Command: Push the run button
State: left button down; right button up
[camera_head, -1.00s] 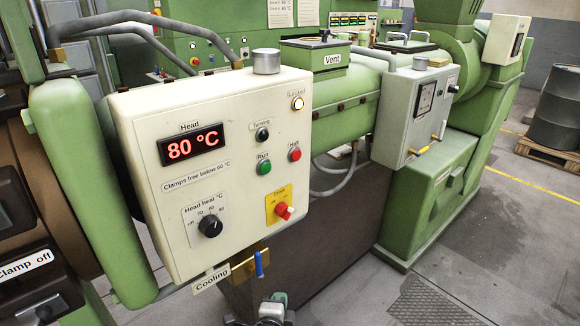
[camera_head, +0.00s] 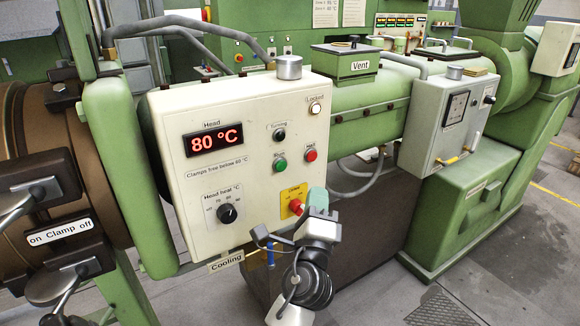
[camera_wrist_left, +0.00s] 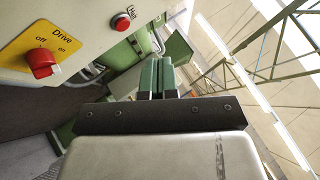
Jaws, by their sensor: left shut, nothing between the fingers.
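The green Run button (camera_head: 280,164) sits on the cream control panel (camera_head: 180,175), below and left of the red Halt button (camera_head: 311,155). My left gripper (camera_head: 318,201) is shut and empty. In the picture its fingertips are below and right of the Run button, close to the red Drive knob (camera_head: 296,207); I cannot tell how far they stand from the panel. In the left wrist view the closed fingers (camera_wrist_left: 157,76) point up past the panel's edge, with Halt (camera_wrist_left: 121,22) and the Drive knob (camera_wrist_left: 42,63) to their left. The Run button does not show there. My right gripper is out of view.
The head heat dial (camera_head: 227,213) and a display reading 80 °C (camera_head: 214,140) are on the panel. A blue-handled cooling valve (camera_head: 271,254) is below it. Dark clamps (camera_head: 58,233) are at the left. A grey box (camera_head: 450,120) stands to the right.

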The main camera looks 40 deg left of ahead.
pick_arm(q)
jog(key=shift+a, duration=0.2)
jog(key=shift+w+a+p, duration=0.2)
jog(key=shift+w+a, duration=0.4)
jog(key=shift+a, duration=0.75)
jog(key=shift+w+a+p, duration=0.15)
jog(key=shift+w+a, duration=0.4)
jog(key=shift+a, duration=0.75)
jog(key=shift+w+a+p, duration=0.2)
jog(key=shift+w+a, duration=0.4)
jog(key=shift+a, duration=0.75)
jog(key=shift+w+a, duration=0.15)
jog(key=shift+a, duration=0.2)
jog(key=shift+w+a, duration=0.1)
jog(key=shift+a, duration=0.25)
jog(key=shift+d, duration=0.15)
jog(key=shift+s+d, duration=0.3)
jog(key=shift+d, duration=0.3)
jog(key=shift+d+f, duration=0.1)
jog(key=shift+s+d+b, duration=0.15)
jog(key=shift+s+d, duration=0.15)
jog(key=shift+d, duration=0.45)
jog(key=shift+s+d+b, duration=0.15)
jog(key=shift+s+d, duration=0.2)
jog(key=shift+d, duration=0.35)
jog(key=shift+s+d+b, duration=0.15)
jog(key=shift+s+d, duration=0.15)
jog(key=shift+d, duration=0.45)
